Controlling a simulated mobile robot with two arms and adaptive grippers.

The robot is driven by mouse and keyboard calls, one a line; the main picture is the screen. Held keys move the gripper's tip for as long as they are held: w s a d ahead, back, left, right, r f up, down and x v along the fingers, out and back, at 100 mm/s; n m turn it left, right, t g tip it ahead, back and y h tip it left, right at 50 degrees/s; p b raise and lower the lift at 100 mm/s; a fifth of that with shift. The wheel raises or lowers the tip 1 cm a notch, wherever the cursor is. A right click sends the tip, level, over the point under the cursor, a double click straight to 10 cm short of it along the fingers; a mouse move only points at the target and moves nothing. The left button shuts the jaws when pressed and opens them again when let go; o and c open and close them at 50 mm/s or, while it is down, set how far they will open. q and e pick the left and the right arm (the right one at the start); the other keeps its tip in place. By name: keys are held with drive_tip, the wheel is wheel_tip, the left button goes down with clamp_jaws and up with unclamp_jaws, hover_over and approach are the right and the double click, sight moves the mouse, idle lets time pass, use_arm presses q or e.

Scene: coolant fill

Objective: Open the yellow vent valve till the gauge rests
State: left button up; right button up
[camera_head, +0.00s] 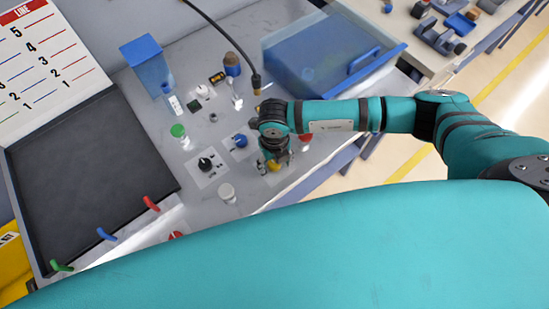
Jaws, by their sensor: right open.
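The yellow vent valve (273,166) shows as a small yellow piece on a pale plate on the grey bench, mostly hidden under my right gripper. My right gripper (276,160) points down over it from above. Its fingers are apart, one on each side of the yellow piece; I cannot tell whether they touch it. My left gripper is not in view. I cannot make out a gauge dial or needle for certain.
Near the gripper are a blue knob (240,140), a red knob (305,141), a black knob (205,163) and a white cylinder (227,193). A green knob (178,130) is farther left. A blue clear-sided bin (362,61) stands behind my right arm. A black tray (85,165) lies left.

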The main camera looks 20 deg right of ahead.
drive_tip(key=shift+f, duration=0.15)
drive_tip(key=shift+c, duration=0.4)
drive_tip(key=c, duration=1.1)
drive_tip(key=shift+o, duration=0.2)
drive_tip(key=shift+f+n+b, duration=0.1)
drive_tip(key=shift+n+b, duration=0.5)
drive_tip(key=shift+b, duration=0.2)
drive_tip(key=n+b, duration=1.4)
drive_tip(key=b, duration=0.5)
drive_tip(key=shift+w+f, duration=0.1)
drive_tip(key=shift+r+n+b, duration=0.25)
drive_tip(key=shift+n+b, duration=0.65)
drive_tip(key=shift+b, duration=0.45)
drive_tip(key=o, duration=1.1)
